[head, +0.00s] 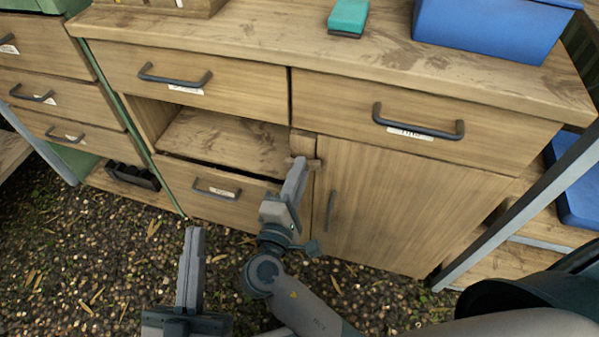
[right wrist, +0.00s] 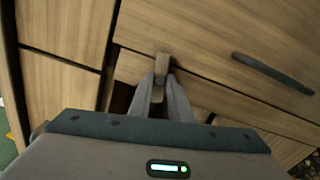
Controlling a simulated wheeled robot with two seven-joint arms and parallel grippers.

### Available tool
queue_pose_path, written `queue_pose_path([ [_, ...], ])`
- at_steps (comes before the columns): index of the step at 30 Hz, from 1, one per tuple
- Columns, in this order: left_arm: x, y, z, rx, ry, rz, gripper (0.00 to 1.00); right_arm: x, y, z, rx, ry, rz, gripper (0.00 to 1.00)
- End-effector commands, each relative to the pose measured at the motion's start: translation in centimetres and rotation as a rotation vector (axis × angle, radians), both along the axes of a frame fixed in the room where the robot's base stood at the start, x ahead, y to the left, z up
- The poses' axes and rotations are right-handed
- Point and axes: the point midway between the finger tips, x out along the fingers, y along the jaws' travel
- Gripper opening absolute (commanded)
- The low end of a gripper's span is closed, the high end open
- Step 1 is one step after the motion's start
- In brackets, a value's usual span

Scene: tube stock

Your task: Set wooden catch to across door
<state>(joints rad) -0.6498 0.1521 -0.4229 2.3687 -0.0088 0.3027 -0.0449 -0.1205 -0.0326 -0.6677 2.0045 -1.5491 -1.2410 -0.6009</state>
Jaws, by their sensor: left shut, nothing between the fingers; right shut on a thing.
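The wooden catch (head: 314,163) is a small block on the post at the left edge of the cupboard door (head: 395,205). In the head view it lies roughly sideways, its right end at the door's upper left edge; my fingers hide part of it. The door looks closed. My right gripper (head: 297,170) is shut on the catch. In the right wrist view, the catch (right wrist: 162,68) shows between the fingertips of my right gripper (right wrist: 165,82). My left gripper (head: 195,232) is shut and empty, low in front of the cabinet, over the gravel.
An open shelf space (head: 225,137) lies left of the catch. Drawers with dark handles (head: 418,125) are above and beside it. The door's handle (head: 331,212) is just right of my right gripper. A blue bin (head: 485,30) and a teal block (head: 348,16) stand on the worktop.

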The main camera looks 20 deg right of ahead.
Motion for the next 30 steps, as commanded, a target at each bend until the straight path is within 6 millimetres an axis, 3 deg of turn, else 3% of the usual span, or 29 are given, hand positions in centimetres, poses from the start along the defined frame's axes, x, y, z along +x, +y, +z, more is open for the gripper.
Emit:
queue_pose_path([
  [4,-1.1,0.2,1.3,-0.035,-0.093,0.002,0.00,0.0,0.0,-0.4,0.082,-0.050,-0.001,0.00],
  [9,-0.8,1.0,3.1,-0.062,-0.195,0.020,0.00,0.0,0.0,-0.2,0.184,-0.122,-0.002,0.00],
  [18,-0.8,1.2,3.5,-0.066,-0.207,0.023,0.00,0.0,0.0,0.0,0.199,-0.133,-0.001,0.00],
  [19,-0.8,1.2,3.5,-0.065,-0.206,0.023,0.00,0.0,0.0,0.0,0.199,-0.133,-0.001,0.20],
  [21,-0.8,1.2,3.5,-0.065,-0.206,0.023,0.00,0.0,0.0,0.0,0.199,-0.133,-0.001,0.36],
  [30,-0.8,1.2,3.5,-0.066,-0.205,0.022,0.00,0.0,0.0,0.0,0.197,-0.133,-0.001,0.36],
])
